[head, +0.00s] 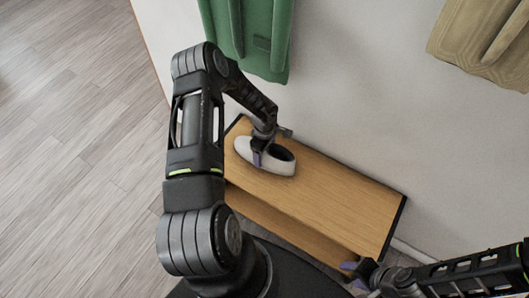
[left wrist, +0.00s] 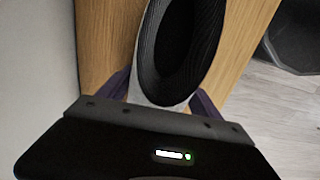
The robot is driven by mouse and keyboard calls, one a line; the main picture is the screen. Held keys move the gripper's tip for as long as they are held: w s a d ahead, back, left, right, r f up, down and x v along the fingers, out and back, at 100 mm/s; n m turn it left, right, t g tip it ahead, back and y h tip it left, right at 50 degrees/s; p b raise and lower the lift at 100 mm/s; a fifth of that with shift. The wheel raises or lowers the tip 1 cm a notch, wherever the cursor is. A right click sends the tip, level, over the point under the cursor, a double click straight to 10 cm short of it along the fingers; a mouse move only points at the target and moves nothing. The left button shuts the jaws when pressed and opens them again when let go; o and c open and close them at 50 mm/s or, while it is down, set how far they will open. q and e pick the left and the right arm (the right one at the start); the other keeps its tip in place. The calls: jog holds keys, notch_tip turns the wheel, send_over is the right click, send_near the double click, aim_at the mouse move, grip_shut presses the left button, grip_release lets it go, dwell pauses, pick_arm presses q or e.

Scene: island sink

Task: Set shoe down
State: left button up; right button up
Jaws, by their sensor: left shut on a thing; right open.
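A white shoe with a dark inside (head: 278,161) is at the left end of a wooden bench top (head: 330,194). It looks upright and low over the wood; I cannot tell whether its sole touches. My left gripper (head: 262,157) comes from above and is shut on the shoe's side. In the left wrist view the shoe's dark opening (left wrist: 178,50) and white rim sit between the purple fingers of the left gripper (left wrist: 160,92), with the wood (left wrist: 100,40) behind. My right gripper (head: 352,274) is open and empty at the bench's front right; it is partly cut off from clear view.
A green garment (head: 262,38) hangs on the wall above the bench, and a tan garment (head: 480,45) hangs at top right. The white wall (head: 380,90) runs behind the bench. The bench top right of the shoe is bare. Wooden floor (head: 75,150) is open at left.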

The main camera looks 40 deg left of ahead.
pick_arm(q)
jog(key=o, duration=1.7)
notch_tip(320, 180, up, 12)
jog(key=p, duration=0.1)
